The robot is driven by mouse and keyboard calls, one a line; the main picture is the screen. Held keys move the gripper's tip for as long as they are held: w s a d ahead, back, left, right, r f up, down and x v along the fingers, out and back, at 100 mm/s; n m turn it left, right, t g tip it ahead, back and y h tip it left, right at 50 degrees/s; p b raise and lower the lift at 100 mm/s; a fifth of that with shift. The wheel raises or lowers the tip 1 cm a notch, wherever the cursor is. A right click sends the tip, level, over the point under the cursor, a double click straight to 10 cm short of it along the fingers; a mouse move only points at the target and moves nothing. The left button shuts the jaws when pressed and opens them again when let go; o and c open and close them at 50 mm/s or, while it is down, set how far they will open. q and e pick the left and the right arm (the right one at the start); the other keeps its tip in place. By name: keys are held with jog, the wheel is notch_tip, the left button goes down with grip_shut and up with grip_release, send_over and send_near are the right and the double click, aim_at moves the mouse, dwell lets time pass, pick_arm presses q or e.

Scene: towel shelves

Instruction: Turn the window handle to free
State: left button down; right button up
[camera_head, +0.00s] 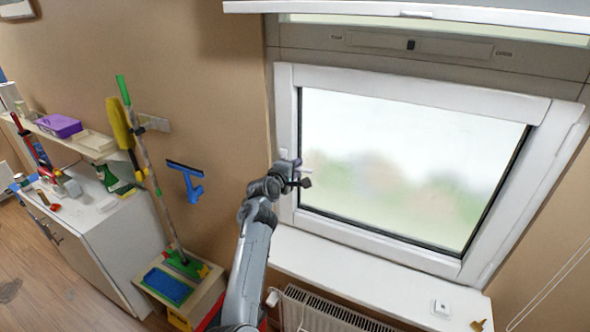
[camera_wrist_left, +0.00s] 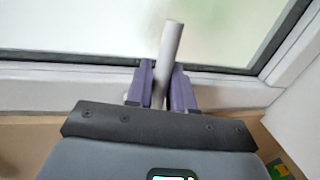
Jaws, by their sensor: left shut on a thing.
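The white-framed window (camera_head: 420,90) fills the right half of the head view, its sash lying against the frame. My left gripper (camera_head: 302,182) is at the left side of the sash. In the left wrist view, the grey window handle (camera_wrist_left: 171,45) stands between the purple fingers of my left gripper (camera_wrist_left: 163,88). They are shut on it, and its free end sticks out past the fingertips, leaning slightly right. In the head view the handle is mostly hidden by my gripper, so its exact angle is hard to tell. My right gripper is not in view.
A white sill (camera_head: 350,270) runs below the window, with a radiator (camera_head: 325,315) under it. A blue squeegee (camera_head: 187,182) hangs on the wall at left. A green-and-yellow mop (camera_head: 150,175) stands beside a white cabinet (camera_head: 115,225).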

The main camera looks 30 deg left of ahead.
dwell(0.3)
pick_arm(q)
jog(key=c, duration=1.1)
grip_release()
jog(key=shift+c, duration=0.2)
jog(key=a+b+v, duration=0.1)
jog(key=b+v, duration=0.2)
jog(key=v, duration=0.7)
jog(key=shift+s+d, duration=0.4)
jog(key=shift+d, duration=0.1)
jog(key=shift+r, duration=0.1)
